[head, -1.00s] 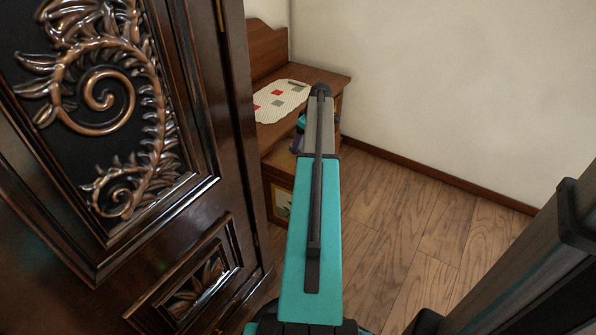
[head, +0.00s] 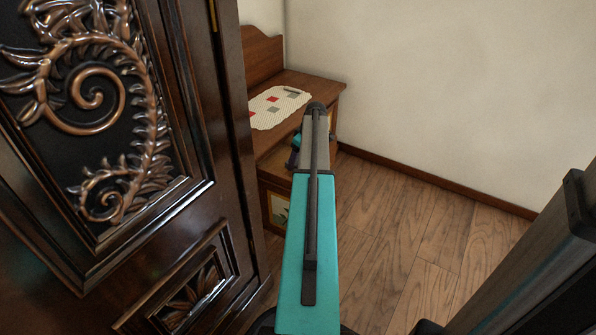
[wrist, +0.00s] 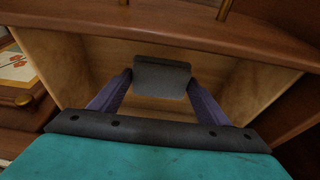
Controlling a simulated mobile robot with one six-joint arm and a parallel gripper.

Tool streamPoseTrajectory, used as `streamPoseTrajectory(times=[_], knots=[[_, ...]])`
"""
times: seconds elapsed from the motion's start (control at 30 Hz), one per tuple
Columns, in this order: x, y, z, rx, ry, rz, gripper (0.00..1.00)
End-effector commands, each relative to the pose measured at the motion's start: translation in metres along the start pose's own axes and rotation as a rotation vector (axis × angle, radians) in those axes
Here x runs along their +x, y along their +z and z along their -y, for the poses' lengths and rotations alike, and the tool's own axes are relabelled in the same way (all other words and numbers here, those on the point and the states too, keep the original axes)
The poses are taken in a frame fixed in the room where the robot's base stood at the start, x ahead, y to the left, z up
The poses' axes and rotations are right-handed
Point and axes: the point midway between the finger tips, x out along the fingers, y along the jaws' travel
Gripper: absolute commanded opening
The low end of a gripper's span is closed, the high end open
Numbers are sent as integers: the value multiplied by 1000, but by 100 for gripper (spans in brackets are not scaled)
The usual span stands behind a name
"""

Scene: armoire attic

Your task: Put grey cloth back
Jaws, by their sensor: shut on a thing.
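The grey cloth (wrist: 160,80), a folded dark grey piece, is between the two purple fingers of my gripper (wrist: 160,86) in the wrist view. My gripper is shut on it. Behind it opens a wooden compartment with pale inner walls (wrist: 70,62), which looks like a drawer; I cannot tell whether the cloth touches its floor. In the head view my arm hides the cloth and most of the gripper; only a bit of teal and purple shows beside the wooden cabinet (head: 325,88).
A dark carved armoire door (head: 190,150) fills the left side of the head view, close to my arm. A white mat with red and grey squares (head: 265,118) lies on the cabinet top. The wooden floor (head: 400,230) to the right is clear up to the wall.

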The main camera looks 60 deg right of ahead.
Motion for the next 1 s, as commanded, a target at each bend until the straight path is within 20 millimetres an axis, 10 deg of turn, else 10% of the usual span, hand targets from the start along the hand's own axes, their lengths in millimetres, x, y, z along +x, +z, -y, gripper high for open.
streamPoseTrajectory(times=[1.0], knots=[[48,15,0,0,1,-1,49]])
